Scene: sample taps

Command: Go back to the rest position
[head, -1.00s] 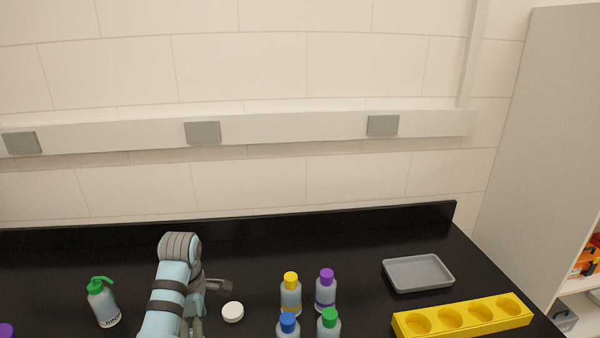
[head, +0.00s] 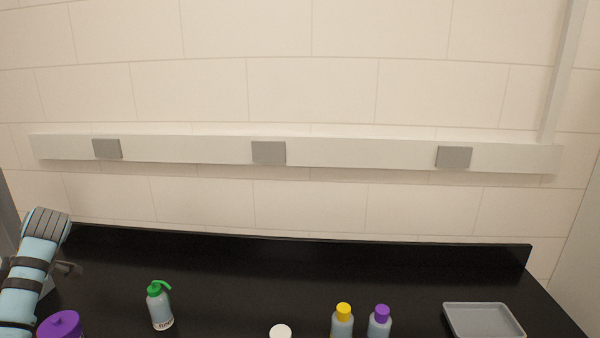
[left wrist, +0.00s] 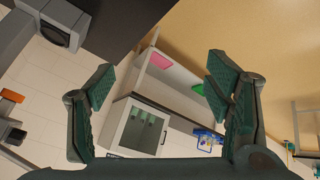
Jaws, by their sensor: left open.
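My left arm stands at the far left of the head view, with part of my left gripper (head: 68,268) showing behind it near the bench's left end. In the left wrist view my left gripper (left wrist: 160,95) has its two fingers wide apart with nothing between them. It faces out into the room, with no bench object near the fingers. My right gripper is in neither view.
On the black bench (head: 230,270) stand a green-topped wash bottle (head: 160,308), a purple-lidded container (head: 62,325), a white round cap (head: 281,331), yellow-capped (head: 342,322) and purple-capped (head: 379,322) bottles and a grey tray (head: 484,320). A glass-fronted cabinet (left wrist: 137,127) shows in the wrist view.

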